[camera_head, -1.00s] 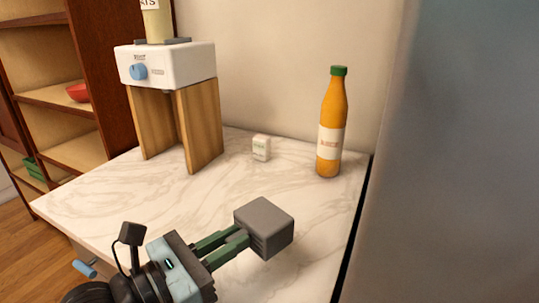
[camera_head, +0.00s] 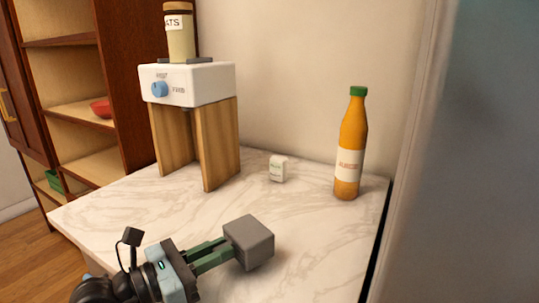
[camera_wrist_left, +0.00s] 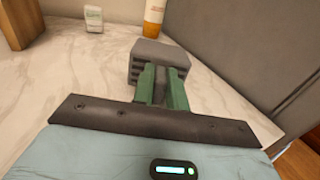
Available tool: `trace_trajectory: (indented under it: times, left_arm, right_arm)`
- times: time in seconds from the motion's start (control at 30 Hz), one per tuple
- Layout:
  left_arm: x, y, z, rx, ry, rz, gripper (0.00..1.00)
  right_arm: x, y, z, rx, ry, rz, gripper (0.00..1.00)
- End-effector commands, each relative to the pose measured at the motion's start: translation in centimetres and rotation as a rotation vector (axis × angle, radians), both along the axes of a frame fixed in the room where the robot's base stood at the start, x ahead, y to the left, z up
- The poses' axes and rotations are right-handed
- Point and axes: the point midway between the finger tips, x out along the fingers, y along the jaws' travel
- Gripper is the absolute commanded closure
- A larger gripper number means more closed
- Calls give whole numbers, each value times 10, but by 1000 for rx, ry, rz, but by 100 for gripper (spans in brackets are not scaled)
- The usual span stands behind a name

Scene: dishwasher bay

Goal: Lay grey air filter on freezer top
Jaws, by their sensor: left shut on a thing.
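The grey air filter (camera_head: 249,243) is a small grey block with ridged sides. My left gripper (camera_head: 228,252), with green fingers, is shut on it and holds it over the marble counter. In the left wrist view the filter (camera_wrist_left: 160,58) sits at the ends of the green fingers (camera_wrist_left: 161,85). I cannot tell exactly how high above the counter it is. A large grey appliance (camera_head: 465,170) fills the right side of the head view; it may be the freezer, and its top is out of view. My right gripper is out of view.
On the marble counter (camera_head: 130,207) stand an orange bottle (camera_head: 350,145), a small white box (camera_head: 278,168) and a white dispenser (camera_head: 187,84) on wooden legs, with a jar (camera_head: 179,36) on top. A wooden shelf (camera_head: 75,57) stands left. The counter's front middle is clear.

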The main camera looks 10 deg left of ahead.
Motion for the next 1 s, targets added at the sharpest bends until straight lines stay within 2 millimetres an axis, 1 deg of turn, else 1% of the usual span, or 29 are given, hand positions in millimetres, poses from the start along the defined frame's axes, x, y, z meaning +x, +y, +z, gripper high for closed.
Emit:
trace_trajectory:
  times: [0.03,0.27,0.7,0.83,0.87,1.0]
  left_arm:
    - [0,0,-3,0,0,0,100]
    - [0,0,-2,0,-3,0,100]
    - [0,0,-13,-1,-1,0,100]
    - [0,0,-13,-1,-3,0,100]
    - [0,0,-14,-1,-2,0,82]
    - [0,0,-14,-1,-2,0,64]
  right_arm:
    - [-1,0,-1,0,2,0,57]
    - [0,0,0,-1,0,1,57]
    - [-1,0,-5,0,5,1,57]
    - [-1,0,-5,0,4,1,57]
    - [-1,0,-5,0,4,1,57]
    - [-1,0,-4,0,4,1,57]
